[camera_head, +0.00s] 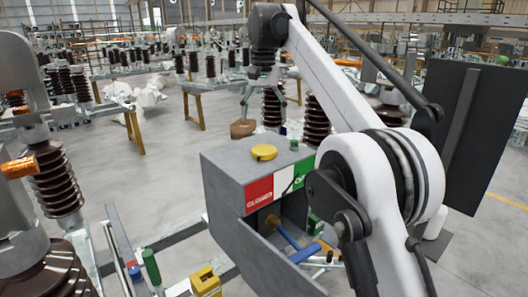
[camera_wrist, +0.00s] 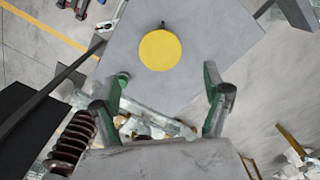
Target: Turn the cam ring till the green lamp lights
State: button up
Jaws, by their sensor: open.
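A grey box (camera_head: 225,185) stands in the middle of the head view, with a red, white and green panel on its front edge. A flat yellow disc (camera_head: 264,152) lies on its top, and a small green knob or lamp (camera_head: 294,144) stands behind it; I cannot tell whether it is lit. The disc shows in the wrist view (camera_wrist: 160,50). A brass-coloured round part (camera_head: 271,222) sits inside the box's open front; I cannot tell which part is the cam ring. My gripper (camera_wrist: 166,74) is open, its green fingers apart and empty, short of the disc. My arm partly hides the box's right side.
A lowered grey flap (camera_head: 293,277) hangs at the box's front, with a blue lever (camera_head: 286,236) above it. A yellow block (camera_head: 206,281) and a green cylinder (camera_head: 151,266) stand at front left. Brown ribbed insulators (camera_head: 58,180) stand at left.

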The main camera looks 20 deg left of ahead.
aim_at(264, 150)
jog(key=shift+f+p, duration=0.4)
jog(key=shift+f, duration=4.8)
jog(key=c, duration=1.2)
